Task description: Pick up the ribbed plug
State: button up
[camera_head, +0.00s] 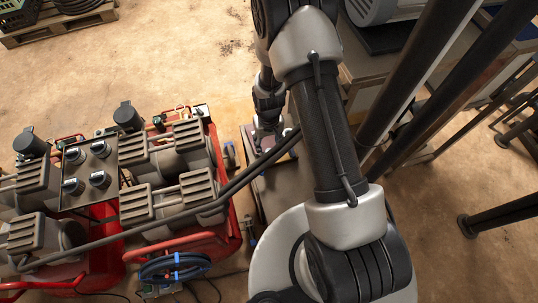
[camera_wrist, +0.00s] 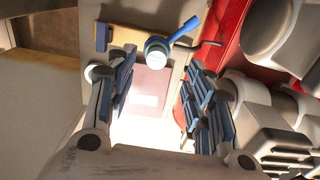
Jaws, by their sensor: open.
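I cannot pick out a ribbed plug with certainty in either view. In the wrist view, my gripper (camera_wrist: 160,75) is open, its two blue-padded fingers apart with nothing held between them. Beyond the fingertips is a blue fitting with a lever (camera_wrist: 157,43) and a round pale end. A pinkish square patch (camera_wrist: 151,83) lies on the surface below, seen between the fingers; the area under it is washed out by glare. In the head view my gripper is small and partly hidden by my arm, above the narrow grey bench.
Red-framed machines with ribbed grey covers (camera_head: 152,203) stand close left of the bench in the head view. A coiled blue-tied hose (camera_head: 173,267) hangs at their front. Dark slanted posts (camera_head: 420,75) and a table stand to the right. Open floor (camera_head: 170,60) lies at the back.

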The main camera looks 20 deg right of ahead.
aim_at(269, 151)
jog(key=f, duration=0.2)
jog(key=f+b, duration=0.1)
jog(key=f, duration=0.1)
jog(key=f+b, duration=0.1)
jog(key=f, duration=0.1)
jog(key=shift+w+d+f, duration=0.15)
jog(key=shift+w+f, duration=0.15)
jog(key=shift+w, duration=0.1)
jog(key=shift+c, duration=0.5)
jog(key=shift+r, duration=0.1)
jog(key=c, duration=0.8)
